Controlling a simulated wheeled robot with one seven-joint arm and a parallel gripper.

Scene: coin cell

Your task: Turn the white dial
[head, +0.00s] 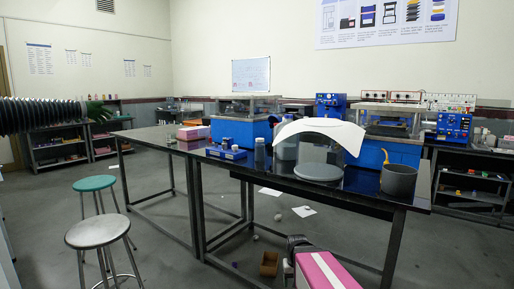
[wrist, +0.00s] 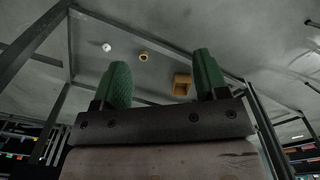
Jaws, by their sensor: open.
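I cannot make out a white dial for sure in either view. In the head view, blue instruments with small knobs stand at the back, one at the middle (head: 330,104) and one at the right (head: 453,126). Their knobs are too small to tell apart. My gripper (wrist: 160,68) shows in the wrist view with its two green fingers wide apart.
A long dark table (head: 350,185) crosses the middle, carrying a grey pot (head: 398,180) and a curved white sheet (head: 322,130). A green stool (head: 94,183) and a grey stool (head: 97,232) stand at the left. A brown box (wrist: 182,84) lies on the floor.

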